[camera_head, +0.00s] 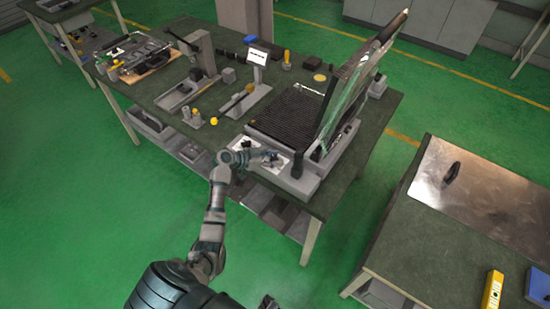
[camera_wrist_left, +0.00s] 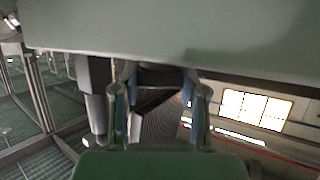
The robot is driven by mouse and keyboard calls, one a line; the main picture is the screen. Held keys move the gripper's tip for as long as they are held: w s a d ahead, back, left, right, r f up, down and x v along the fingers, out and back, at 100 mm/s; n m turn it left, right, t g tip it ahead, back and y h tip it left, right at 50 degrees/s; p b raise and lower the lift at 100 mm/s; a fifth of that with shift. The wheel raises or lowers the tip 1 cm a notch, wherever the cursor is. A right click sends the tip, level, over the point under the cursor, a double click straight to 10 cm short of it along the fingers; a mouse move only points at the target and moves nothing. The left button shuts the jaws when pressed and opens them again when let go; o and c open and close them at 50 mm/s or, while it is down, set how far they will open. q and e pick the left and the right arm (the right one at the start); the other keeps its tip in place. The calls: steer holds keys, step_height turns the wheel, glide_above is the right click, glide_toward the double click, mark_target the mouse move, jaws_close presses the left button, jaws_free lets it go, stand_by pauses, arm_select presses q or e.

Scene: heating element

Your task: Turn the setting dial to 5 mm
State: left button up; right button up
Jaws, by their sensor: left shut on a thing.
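The heating element machine (camera_head: 300,178) stands at the near right end of the green-topped workbench, with a black ribbed bed and a raised transparent cover. My left gripper (camera_head: 268,157) reaches to the white control panel (camera_head: 240,144) at its front. The setting dial is largely hidden by the gripper in the head view, and its number cannot be read. In the left wrist view my left gripper (camera_wrist_left: 158,108) has its two fingers around a dark rounded piece (camera_wrist_left: 156,78), which seems to be the dial. My right gripper is not in view.
A small display on a stand (camera_head: 259,57), a yellow-topped post (camera_head: 214,121) and other fixtures stand on the bench to the left. A second table (camera_head: 412,232) with a metal sheet (camera_head: 491,190) and a yellow device (camera_head: 492,290) is at the right. Green floor lies between.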

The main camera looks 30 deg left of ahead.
arm_select(q)
steer(key=n+t+y+p, duration=0.2)
steer(key=n+y+p, duration=0.2)
steer(key=shift+s+r, duration=0.1)
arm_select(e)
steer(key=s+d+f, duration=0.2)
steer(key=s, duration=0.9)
arm_select(q)
steer(key=n+y+p, duration=0.5)
steer(key=y+p, duration=0.1)
steer(key=p, duration=0.3)
steer(key=shift+d+n+y, duration=0.1)
steer(key=shift+n+y, duration=0.2)
steer(key=shift+n+y+p, duration=0.75)
steer(key=shift+n+y, duration=0.15)
steer(key=shift+y, duration=0.1)
steer(key=shift+f+n+g+y+p, duration=0.2)
steer(key=shift+n+g+y+p, duration=0.1)
steer(key=shift+n+y, duration=0.2)
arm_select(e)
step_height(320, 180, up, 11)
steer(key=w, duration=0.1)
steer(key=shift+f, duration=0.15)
arm_select(q)
steer(key=shift+f, duration=0.1)
steer(key=o, duration=1.2)
steer(key=shift+c, duration=0.2)
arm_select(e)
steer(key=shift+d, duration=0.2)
